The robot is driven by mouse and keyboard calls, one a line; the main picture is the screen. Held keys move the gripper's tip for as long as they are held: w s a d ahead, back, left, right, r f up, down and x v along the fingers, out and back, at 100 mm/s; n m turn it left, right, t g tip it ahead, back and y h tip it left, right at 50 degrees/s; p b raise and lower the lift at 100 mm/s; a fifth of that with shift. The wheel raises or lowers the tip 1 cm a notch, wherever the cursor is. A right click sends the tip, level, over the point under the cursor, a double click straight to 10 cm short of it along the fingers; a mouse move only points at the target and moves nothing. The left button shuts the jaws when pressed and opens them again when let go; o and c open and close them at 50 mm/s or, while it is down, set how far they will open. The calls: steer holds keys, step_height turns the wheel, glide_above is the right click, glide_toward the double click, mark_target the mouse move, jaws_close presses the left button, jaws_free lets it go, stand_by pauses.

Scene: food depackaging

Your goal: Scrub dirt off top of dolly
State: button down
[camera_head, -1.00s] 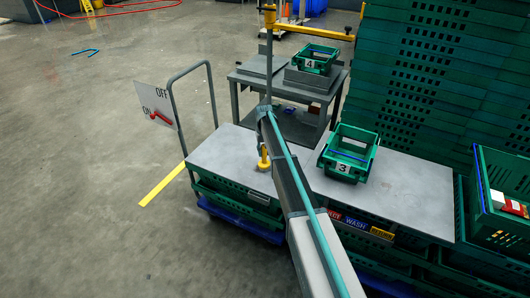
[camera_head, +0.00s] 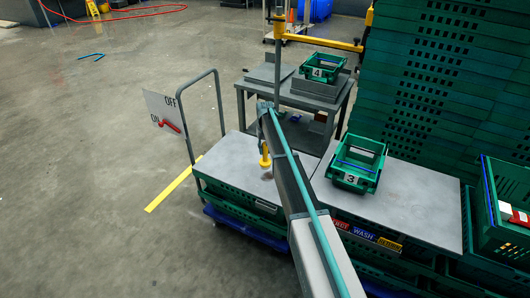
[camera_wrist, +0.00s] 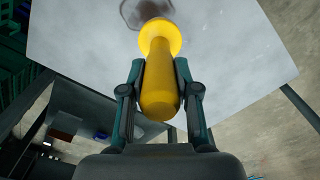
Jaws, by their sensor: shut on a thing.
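My gripper (camera_wrist: 160,90) is shut on a yellow scrubbing tool (camera_wrist: 158,75), which has a round, wide end pointing at the grey top. In the head view the yellow tool (camera_head: 265,156) hangs over the dolly top (camera_head: 228,158), and my arm hides most of the gripper. A dark dirt patch (camera_wrist: 145,10) lies on the top just beyond the tool's wide end in the wrist view. It shows as a small smudge (camera_head: 267,176) below the tool in the head view. The tool seems slightly above the surface.
A green crate marked 3 (camera_head: 357,163) stands on the adjoining grey top at right. A crate marked 4 (camera_head: 323,68) sits on a table behind. Tall stacked green crates (camera_head: 450,80) block the right back. The dolly's handle (camera_head: 219,105) and an ON/OFF sign (camera_head: 163,110) stand left.

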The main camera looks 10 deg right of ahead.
steer(key=shift+r+p, duration=0.3)
steer(key=shift+r, duration=0.75)
steer(key=shift+f, duration=0.15)
